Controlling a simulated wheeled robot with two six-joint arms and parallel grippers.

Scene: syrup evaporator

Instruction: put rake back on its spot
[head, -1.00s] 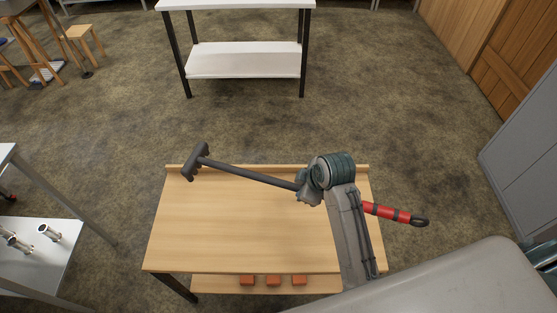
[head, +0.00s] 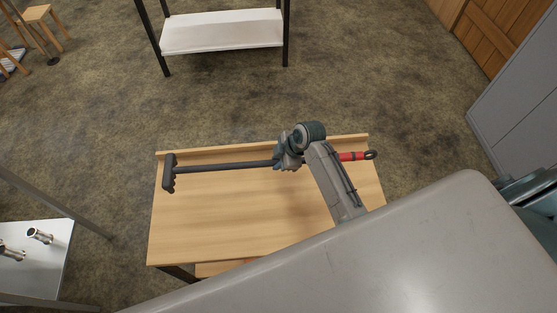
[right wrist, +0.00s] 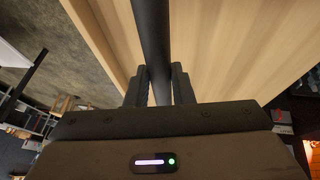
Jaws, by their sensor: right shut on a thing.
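The rake has a dark head (head: 169,173), a dark shaft (head: 225,167) and a red handle end (head: 352,156) with a dark loop. My right gripper (head: 288,162) is shut on the rake's shaft, hiding part of it. The rake lies nearly level across the picture, over the back part of the wooden table (head: 240,225). Its head is at the table's left end. I cannot tell whether the rake touches the tabletop. In the right wrist view the shaft (right wrist: 152,40) runs between the two fingers (right wrist: 158,85). My left gripper is out of view.
The table has a raised back edge (head: 230,147). A white shelf unit (head: 222,32) stands beyond it across open floor. A metal table (head: 40,262) with shiny fittings is at left. A grey cabinet (head: 520,110) stands at right.

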